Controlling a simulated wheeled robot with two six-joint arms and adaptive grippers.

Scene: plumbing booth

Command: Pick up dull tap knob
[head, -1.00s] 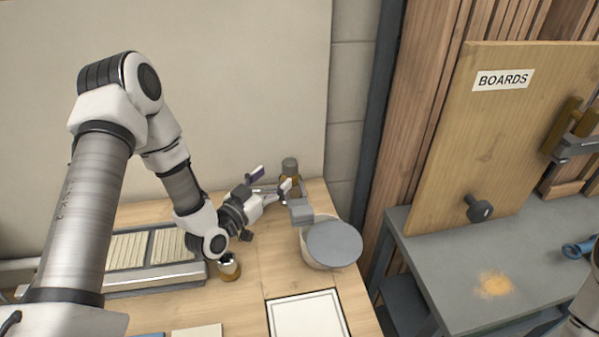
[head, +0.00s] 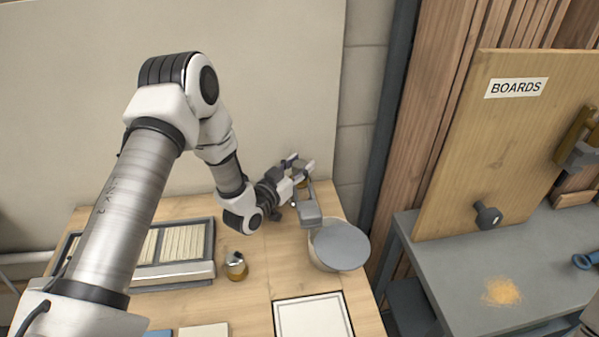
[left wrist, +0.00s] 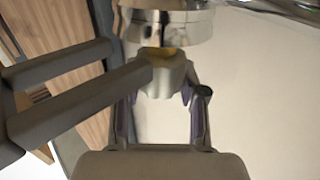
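The dull tap knob, grey on an amber base, stands at the back of the wooden bench. In the head view my left gripper (head: 300,165) covers most of it. In the left wrist view a pale faceted piece with a trace of amber, which I take as the knob (left wrist: 163,80), sits between my left fingers. The fingers lie close against both its sides and look shut on it. A shiny chrome round part shows just above it. A second knob, shiny-topped on amber (head: 237,265), stands nearer on the bench. My right gripper is not in view.
A pale bin with a round grey lid (head: 340,246) and a grey bracket (head: 310,210) stands just right of my left gripper. A slatted tray (head: 180,270) lies left, a white framed panel (head: 312,316) in front. A grey table (head: 440,255) stands at right.

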